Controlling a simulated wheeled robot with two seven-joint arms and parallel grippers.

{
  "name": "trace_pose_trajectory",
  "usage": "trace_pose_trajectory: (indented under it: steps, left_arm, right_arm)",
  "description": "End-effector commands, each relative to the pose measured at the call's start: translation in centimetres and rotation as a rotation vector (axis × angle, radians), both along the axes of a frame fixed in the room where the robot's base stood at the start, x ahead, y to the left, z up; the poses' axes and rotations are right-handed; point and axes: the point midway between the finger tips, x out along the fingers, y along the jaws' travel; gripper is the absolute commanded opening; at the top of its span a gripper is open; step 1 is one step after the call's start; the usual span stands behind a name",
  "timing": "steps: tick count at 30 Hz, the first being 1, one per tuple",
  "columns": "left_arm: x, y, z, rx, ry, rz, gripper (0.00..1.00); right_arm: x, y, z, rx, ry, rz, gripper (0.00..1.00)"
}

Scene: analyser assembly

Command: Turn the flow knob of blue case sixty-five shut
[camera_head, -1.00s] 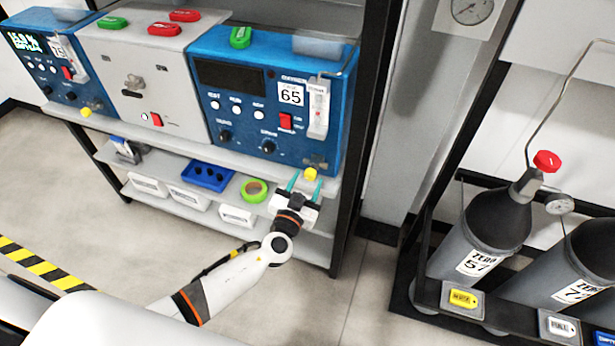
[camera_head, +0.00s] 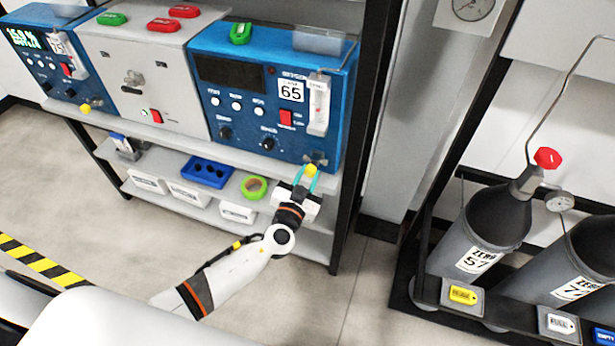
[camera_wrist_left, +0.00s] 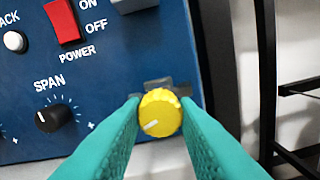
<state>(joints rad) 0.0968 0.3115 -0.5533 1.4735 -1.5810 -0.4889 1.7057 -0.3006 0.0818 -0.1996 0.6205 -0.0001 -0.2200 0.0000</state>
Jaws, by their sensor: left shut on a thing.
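Blue case sixty-five (camera_head: 230,115) stands on the shelf, with its 65 label facing me in the head view. Its yellow flow knob (camera_head: 311,170) sticks out at the lower right of the front. The knob (camera_wrist_left: 160,113) also shows in the left wrist view, with a white pointer line toward its lower left. My left gripper (camera_head: 305,181) is shut on the knob, its teal fingers (camera_wrist_left: 160,120) on either side of it. The case's flow tube (camera_head: 319,105) is above the knob. My right gripper is out of view.
A grey case (camera_head: 130,75) and another blue case (camera_head: 45,65) stand to the left. A black rack post (camera_head: 355,150) is close right of the knob. The lower shelf holds a blue tray (camera_head: 230,176) and green tape (camera_head: 255,187). Gas cylinders (camera_head: 482,230) stand at right.

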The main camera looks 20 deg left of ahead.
Motion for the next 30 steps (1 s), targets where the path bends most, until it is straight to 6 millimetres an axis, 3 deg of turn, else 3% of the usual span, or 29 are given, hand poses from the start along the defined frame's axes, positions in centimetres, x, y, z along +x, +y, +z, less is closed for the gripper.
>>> trace_pose_trajectory:
  steps: [15, 30]
  left_arm:
    - [0.0, 0.0, -0.3, 0.368, -0.014, 0.001, 0.04]
    - [0.0, 0.0, -0.1, 0.844, -0.028, 0.000, 0.04]
  right_arm:
    - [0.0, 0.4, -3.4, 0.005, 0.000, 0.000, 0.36]
    - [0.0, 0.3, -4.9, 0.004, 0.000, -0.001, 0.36]
